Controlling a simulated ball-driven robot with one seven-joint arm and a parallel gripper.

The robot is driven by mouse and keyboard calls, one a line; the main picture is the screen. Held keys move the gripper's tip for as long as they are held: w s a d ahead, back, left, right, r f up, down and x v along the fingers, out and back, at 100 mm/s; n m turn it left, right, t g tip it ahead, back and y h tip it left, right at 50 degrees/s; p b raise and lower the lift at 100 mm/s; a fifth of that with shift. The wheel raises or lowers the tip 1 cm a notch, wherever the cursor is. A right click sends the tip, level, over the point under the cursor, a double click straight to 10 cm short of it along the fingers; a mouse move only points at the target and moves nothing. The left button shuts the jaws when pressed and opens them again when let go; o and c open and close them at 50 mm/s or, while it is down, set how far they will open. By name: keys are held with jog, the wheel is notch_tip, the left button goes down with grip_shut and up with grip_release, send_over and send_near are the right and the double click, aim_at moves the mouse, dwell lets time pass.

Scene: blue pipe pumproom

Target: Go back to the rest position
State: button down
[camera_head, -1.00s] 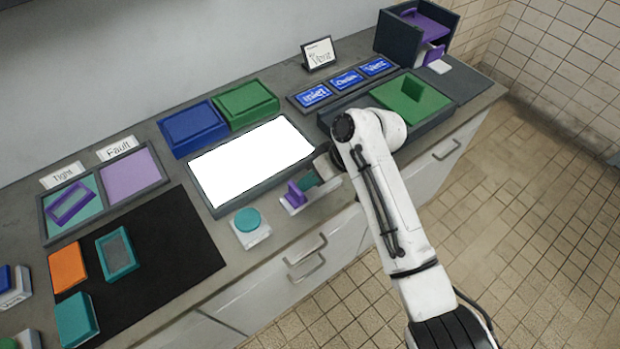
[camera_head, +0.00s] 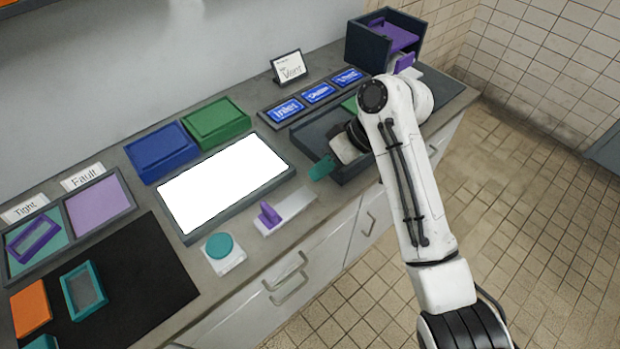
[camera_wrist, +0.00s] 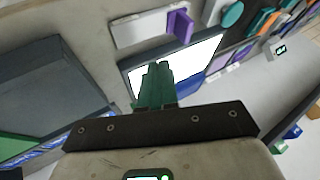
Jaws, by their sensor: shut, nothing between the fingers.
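My gripper (camera_head: 322,168) is above the counter, near the left front corner of a dark tray (camera_head: 352,172). Its teal-green fingers are together and hold nothing. In the wrist view the closed fingers (camera_wrist: 155,85) appear in front of the white lit panel (camera_wrist: 197,62). My white arm crosses the right side of the head view and hides part of the dark tray and the green piece (camera_head: 350,104) in it.
A purple handle on a pale plate (camera_head: 270,214) and a teal round button (camera_head: 219,246) sit along the counter's front edge. The white panel (camera_head: 225,185), blue box (camera_head: 162,150) and green box (camera_head: 216,122) stand left. Tiled floor (camera_head: 520,210) is open at right.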

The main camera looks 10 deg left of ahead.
jog(key=shift+d+r, duration=0.25)
jog(key=shift+r, duration=0.1)
dwell(0.3)
jog(key=s+d+f+m+t+h, duration=0.2)
jog(key=s+d+f+m, duration=0.5)
jog(key=s+d+f, duration=0.75)
jog(key=s+d+f+m+h, duration=0.2)
jog(key=s+d+m+h, duration=0.3)
jog(key=s+d, duration=1.3)
jog(key=shift+s+d+t, duration=0.25)
jog(key=shift+s+t, duration=0.05)
jog(key=shift+s, duration=0.3)
